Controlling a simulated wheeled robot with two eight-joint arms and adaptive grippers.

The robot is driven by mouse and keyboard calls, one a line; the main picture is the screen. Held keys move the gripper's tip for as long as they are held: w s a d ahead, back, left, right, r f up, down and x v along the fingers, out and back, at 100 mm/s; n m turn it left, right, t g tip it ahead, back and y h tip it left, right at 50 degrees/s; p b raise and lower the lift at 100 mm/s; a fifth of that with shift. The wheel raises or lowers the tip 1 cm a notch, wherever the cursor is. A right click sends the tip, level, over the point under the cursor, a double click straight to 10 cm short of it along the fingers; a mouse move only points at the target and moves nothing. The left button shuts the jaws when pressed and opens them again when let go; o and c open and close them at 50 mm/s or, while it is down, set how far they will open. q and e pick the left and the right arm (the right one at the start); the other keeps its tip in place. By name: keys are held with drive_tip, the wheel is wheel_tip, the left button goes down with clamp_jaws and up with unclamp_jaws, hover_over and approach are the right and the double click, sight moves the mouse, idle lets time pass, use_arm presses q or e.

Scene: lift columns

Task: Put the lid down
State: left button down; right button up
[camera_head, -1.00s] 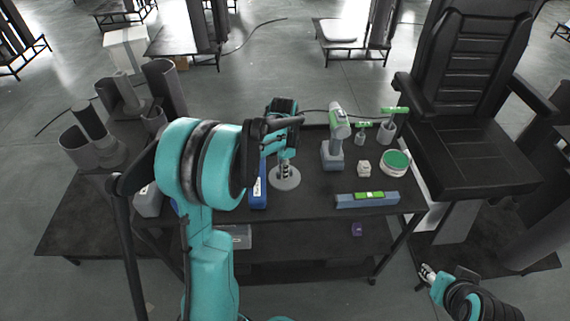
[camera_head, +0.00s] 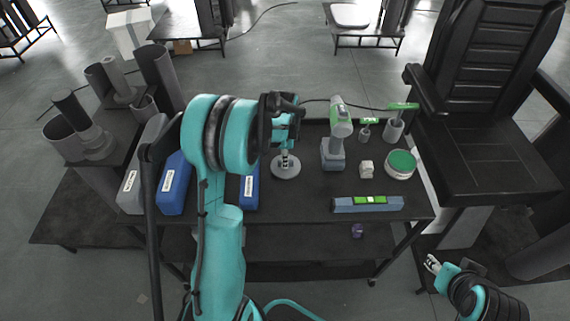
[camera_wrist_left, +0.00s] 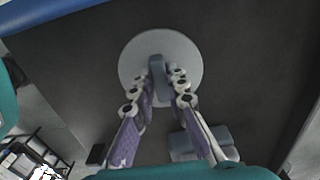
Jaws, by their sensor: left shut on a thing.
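The lid (camera_head: 286,170) is a round light-grey disc with an upright handle, over the middle of the dark table (camera_head: 300,205). My left gripper (camera_head: 286,152) is above it, shut on its handle. In the left wrist view the lid (camera_wrist_left: 185,50) lies beyond the fingers, with its grey handle between the purple-padded fingertips (camera_wrist_left: 159,90). I cannot tell whether the disc touches the table top. My right gripper (camera_head: 432,264) is low at the right, away from the table; its finger opening is too small to judge.
Blue cases (camera_head: 174,185) stand left of the lid. A green-grey drill (camera_head: 333,150) stands close to its right, with a small white block (camera_head: 366,169), a green-topped round tin (camera_head: 401,164) and a level (camera_head: 367,203) farther right. The table in front of the lid is bare.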

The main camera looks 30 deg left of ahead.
use_arm(q)
drive_tip(key=shift+f, duration=0.7)
drive_tip(key=shift+f, duration=0.1)
drive_tip(key=c, duration=1.5)
unclamp_jaws()
drive_tip(key=shift+c, duration=0.2)
